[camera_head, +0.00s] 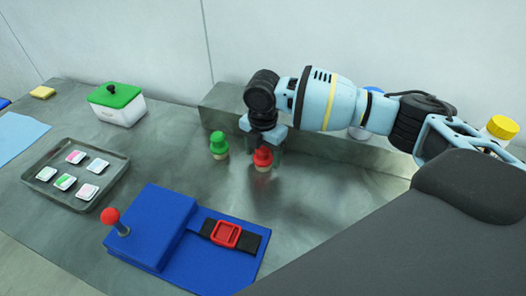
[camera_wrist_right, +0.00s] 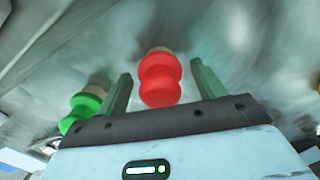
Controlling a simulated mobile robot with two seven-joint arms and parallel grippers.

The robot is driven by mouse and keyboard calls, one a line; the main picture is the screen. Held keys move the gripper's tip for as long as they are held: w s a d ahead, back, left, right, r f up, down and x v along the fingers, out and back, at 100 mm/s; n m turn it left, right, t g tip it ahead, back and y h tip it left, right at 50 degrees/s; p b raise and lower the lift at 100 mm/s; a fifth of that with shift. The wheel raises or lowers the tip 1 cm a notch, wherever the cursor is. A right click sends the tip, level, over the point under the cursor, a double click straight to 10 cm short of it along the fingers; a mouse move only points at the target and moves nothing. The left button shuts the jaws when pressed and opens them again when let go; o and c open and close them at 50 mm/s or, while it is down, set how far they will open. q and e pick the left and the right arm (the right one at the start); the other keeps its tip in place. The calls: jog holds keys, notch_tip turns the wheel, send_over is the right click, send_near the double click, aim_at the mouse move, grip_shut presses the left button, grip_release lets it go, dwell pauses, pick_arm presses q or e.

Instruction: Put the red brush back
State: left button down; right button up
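The red brush (camera_head: 263,157) has a round red handle and a pale lower end, and stands upright on the grey metal table. My right gripper (camera_head: 262,154) reaches down over it from above. In the right wrist view its two fingers are apart, with the red brush (camera_wrist_right: 160,79) between them and a gap on each side. The green brush (camera_head: 219,144) stands just to the left, outside the fingers; it also shows in the right wrist view (camera_wrist_right: 83,107). My left gripper is not in view.
A grey raised ledge (camera_head: 222,103) runs behind the brushes. A blue block with a red-knobbed lever (camera_head: 112,217) and a red-framed strap (camera_head: 226,234) are in front. A tray (camera_head: 113,173) with several small packets and a green-lidded white box (camera_head: 120,110) stand left.

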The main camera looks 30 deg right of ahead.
jog(key=shift+r, duration=0.1)
notch_tip(320, 180, up, 12)
jog(key=shift+r+p, duration=0.1)
jog(key=shift+p, duration=0.2)
dwell(0.3)
dwell(0.5)
